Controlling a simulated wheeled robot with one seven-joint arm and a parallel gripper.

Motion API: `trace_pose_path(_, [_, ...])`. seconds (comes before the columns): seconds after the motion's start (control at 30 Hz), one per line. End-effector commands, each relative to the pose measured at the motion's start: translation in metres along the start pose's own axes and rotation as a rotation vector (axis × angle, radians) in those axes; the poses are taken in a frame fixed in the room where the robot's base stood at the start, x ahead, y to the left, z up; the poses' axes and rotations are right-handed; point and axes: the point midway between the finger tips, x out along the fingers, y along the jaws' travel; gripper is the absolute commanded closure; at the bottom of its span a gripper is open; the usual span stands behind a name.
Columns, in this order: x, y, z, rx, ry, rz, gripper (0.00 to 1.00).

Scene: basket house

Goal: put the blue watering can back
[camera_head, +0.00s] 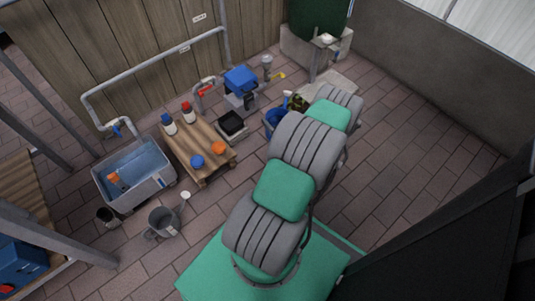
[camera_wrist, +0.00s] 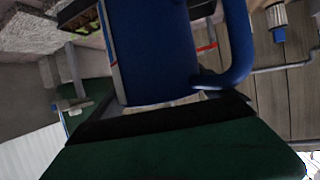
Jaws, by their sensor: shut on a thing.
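The blue watering can (camera_wrist: 155,50) fills the upper middle of the wrist view, its curved handle on the right. My gripper (camera_wrist: 172,108) is shut on it; the exact contact is hard to make out. In the head view the blue can (camera_head: 272,119) shows just left of my green and grey arm, near the stone slab. My arm hides part of it and most of my gripper there. I cannot tell whether the can touches the ground.
A wooden pallet table (camera_head: 195,143) with bottles stands left of the can. A water tub (camera_head: 135,172) and a grey watering can (camera_head: 165,221) are farther left. A blue-topped pump (camera_head: 241,80) and a green tank (camera_head: 318,18) stand behind. The paving at right is clear.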

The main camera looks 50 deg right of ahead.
Motion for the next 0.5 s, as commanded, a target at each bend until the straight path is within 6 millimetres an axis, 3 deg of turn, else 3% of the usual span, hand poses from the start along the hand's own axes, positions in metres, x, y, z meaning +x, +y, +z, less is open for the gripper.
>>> trace_pose_path(0.03, [-0.009,0.017,0.025,0.020,0.001,0.035,0.80])
trace_pose_path(0.1, [-0.020,0.032,0.049,0.034,0.001,0.072,0.80])
trace_pose_path(0.27, [-0.036,0.049,0.079,0.053,0.003,0.125,0.80])
trace_pose_path(0.37, [-0.030,0.046,0.086,0.054,0.003,0.130,0.80])
trace_pose_path(0.5, [0.002,0.027,0.091,0.052,0.002,0.124,0.80])
